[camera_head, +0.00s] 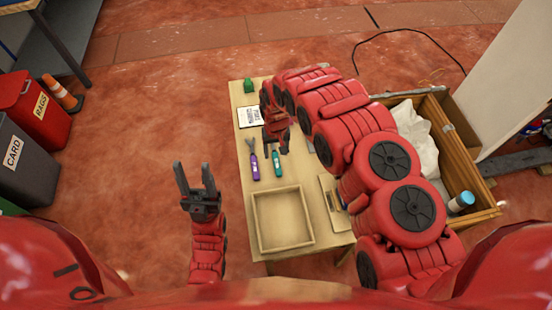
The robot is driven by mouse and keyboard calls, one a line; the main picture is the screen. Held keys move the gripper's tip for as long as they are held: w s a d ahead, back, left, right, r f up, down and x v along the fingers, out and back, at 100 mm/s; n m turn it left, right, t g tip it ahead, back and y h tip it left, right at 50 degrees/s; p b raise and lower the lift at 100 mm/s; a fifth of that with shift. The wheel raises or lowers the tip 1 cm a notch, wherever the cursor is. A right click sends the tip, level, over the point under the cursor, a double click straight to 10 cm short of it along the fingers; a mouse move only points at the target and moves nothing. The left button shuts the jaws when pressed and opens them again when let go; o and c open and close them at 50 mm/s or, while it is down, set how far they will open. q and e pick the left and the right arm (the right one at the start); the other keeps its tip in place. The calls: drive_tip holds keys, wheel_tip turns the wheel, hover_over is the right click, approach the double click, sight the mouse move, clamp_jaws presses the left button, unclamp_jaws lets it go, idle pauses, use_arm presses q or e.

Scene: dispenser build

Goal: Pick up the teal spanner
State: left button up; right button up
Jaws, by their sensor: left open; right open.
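The teal spanner (277,163) lies on the light wooden table (240,197), its teal handle pointing toward me. Its far end is close to my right gripper (277,146) and partly hidden by it. My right gripper is open, with its fingertips near the spanner's far end; I cannot tell how high it is above the table. A purple-handled tool (254,167) lies just left of the teal spanner. My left gripper (193,168) is open and empty, over the floor left of the table.
A shallow wooden tray (256,222) sits at the table's near end. A printed card (250,117) and a green object (249,86) lie at the far end. A wooden crate (485,214) with a white bag (413,130) stands right. Bins (38,108) stand at the left.

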sight(277, 164)
drive_tip(key=shift+f+p, duration=0.3)
drive_tip(key=shift+f, duration=0.95)
drive_tip(key=shift+f+p, duration=0.25)
drive_tip(key=shift+p, duration=0.05)
drive_tip(key=shift+f, duration=0.35)
drive_tip(key=shift+w+d+f+p, duration=0.1)
drive_tip(key=shift+d+f+p, duration=0.1)
drive_tip(key=shift+f+p, duration=0.55)
drive_tip(key=shift+f+b, duration=0.7)
drive_tip(key=shift+f, duration=0.55)
clamp_jaws()
